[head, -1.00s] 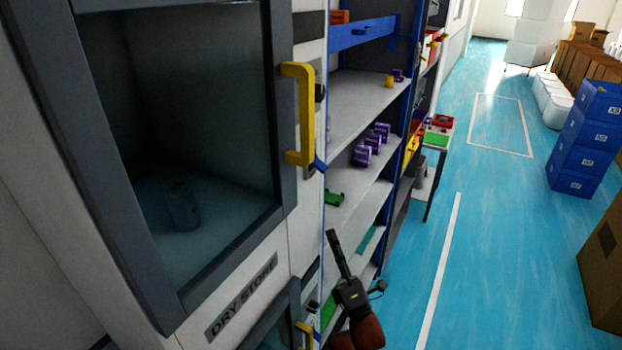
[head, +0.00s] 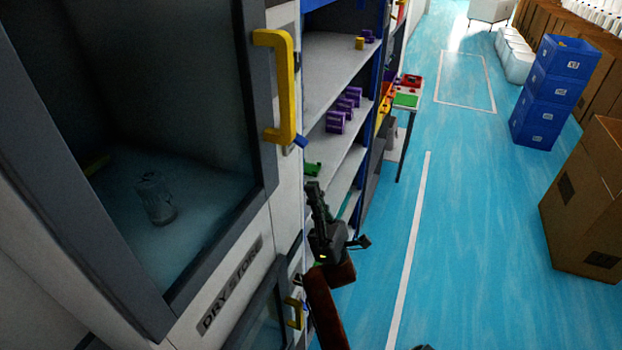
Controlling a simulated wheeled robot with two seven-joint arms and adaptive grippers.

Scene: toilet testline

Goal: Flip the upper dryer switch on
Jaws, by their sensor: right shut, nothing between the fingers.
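The dry-store cabinet (head: 255,215) fills the left of the head view. Its upper door has a dark frame, a glass pane and a yellow handle (head: 289,85). A jar-like container stands behind the glass (head: 155,198). I cannot make out the upper dryer switch; a small blue part (head: 300,141) shows by the handle's lower end. My right gripper (head: 313,190) is shut and empty, pointing up, below and slightly right of the upper handle, in front of the shelf. It looks apart from the cabinet. My left gripper is out of view.
A lower door with a yellow handle (head: 296,313) is close to my right arm. A shelf rack (head: 335,65) holds purple parts (head: 336,121). Blue crates (head: 545,95) and a cardboard box (head: 590,200) stand at right. The blue floor (head: 460,220) between is clear.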

